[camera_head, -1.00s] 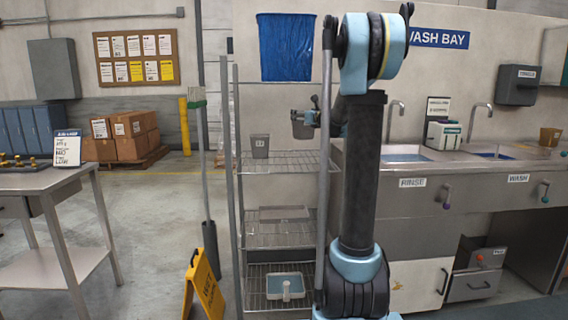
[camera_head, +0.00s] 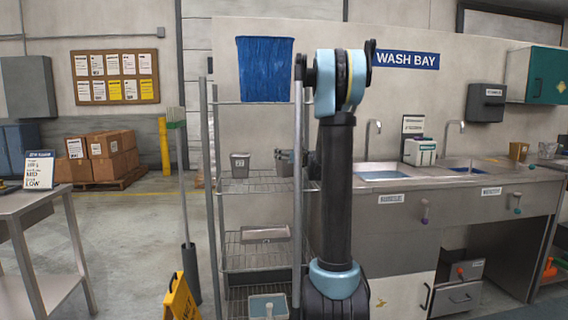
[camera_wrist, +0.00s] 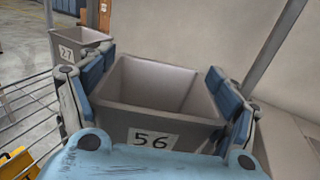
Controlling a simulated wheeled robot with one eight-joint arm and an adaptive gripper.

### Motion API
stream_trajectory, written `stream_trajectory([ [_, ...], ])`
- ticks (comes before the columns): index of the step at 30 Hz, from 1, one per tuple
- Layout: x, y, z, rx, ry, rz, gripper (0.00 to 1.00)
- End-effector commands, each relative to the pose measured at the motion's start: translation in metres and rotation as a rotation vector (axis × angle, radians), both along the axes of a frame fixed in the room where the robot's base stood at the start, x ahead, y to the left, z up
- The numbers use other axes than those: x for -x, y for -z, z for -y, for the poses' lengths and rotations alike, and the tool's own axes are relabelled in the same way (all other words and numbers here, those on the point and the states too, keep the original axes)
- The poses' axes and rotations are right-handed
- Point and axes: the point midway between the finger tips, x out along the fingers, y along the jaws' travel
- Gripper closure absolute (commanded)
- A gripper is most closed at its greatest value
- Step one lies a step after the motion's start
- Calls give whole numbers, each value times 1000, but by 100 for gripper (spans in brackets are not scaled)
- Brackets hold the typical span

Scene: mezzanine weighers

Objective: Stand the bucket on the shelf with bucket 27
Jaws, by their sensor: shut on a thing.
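My gripper (camera_wrist: 160,78) is shut on a grey, open-topped bucket labelled 56 (camera_wrist: 165,118), with a blue finger on each side of it. The bucket is empty and roughly upright. In the head view this held bucket (camera_head: 284,165) is at the right side of the wire shelf (camera_head: 262,184), partly hidden by a rack post and my arm. I cannot tell whether its base touches the shelf. Bucket 27 (camera_head: 240,166), also grey, stands upright on that shelf to its left. It also shows in the wrist view (camera_wrist: 78,50), apart from the held bucket.
A blue bin (camera_head: 265,68) stands on the rack's top level. Lower shelves hold a grey tray (camera_head: 265,233) and a pale tub (camera_head: 268,306). Rack posts flank the shelf. A yellow floor sign (camera_head: 180,299) and a mop (camera_head: 183,200) stand left. Sinks are right.

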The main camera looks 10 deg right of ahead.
Motion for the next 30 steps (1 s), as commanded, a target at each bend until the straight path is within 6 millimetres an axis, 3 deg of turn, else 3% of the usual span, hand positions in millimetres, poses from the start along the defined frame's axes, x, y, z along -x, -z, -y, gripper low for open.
stream_trajectory([
  [7,0,28,0,0,0,0,84],
  [19,0,33,-1,0,-1,0,84],
  [20,0,33,-1,0,-1,0,14],
  [21,0,33,-1,0,-1,0,5],
  [22,0,33,-2,0,-1,0,0],
  [30,0,32,-2,0,-2,0,0],
])
